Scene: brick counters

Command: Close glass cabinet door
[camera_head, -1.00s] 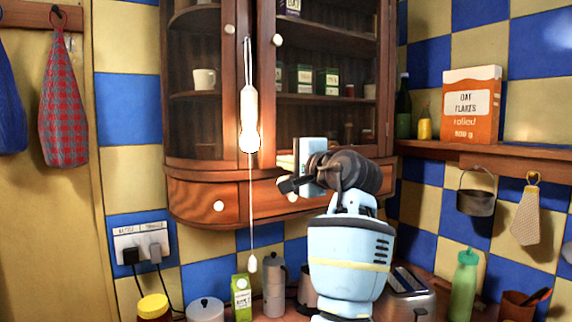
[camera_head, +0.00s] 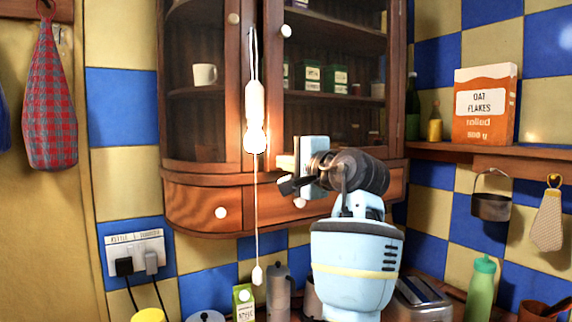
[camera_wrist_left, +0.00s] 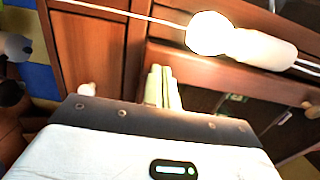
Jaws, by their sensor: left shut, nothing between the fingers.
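The wooden wall cabinet (camera_head: 300,198) has a curved glass door (camera_head: 196,115) on the left and a flat glass door (camera_head: 335,22) on the right, each with a white knob. A dark strip shows between their frames; I cannot tell whether either door stands slightly ajar. My left gripper (camera_head: 284,163) is in front of the cabinet's lower part, near the right door's bottom edge. Its pale fingers are shut together and empty, also in the left wrist view (camera_wrist_left: 162,88). Contact with the cabinet cannot be told. My right gripper is not in view.
A white bulb-shaped pull (camera_head: 255,115) hangs on a cord before the cabinet. Below stand a carton (camera_head: 243,302), a moka pot (camera_head: 278,292) and a toaster (camera_head: 420,300). An oat flakes box (camera_head: 486,105) stands on the right shelf.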

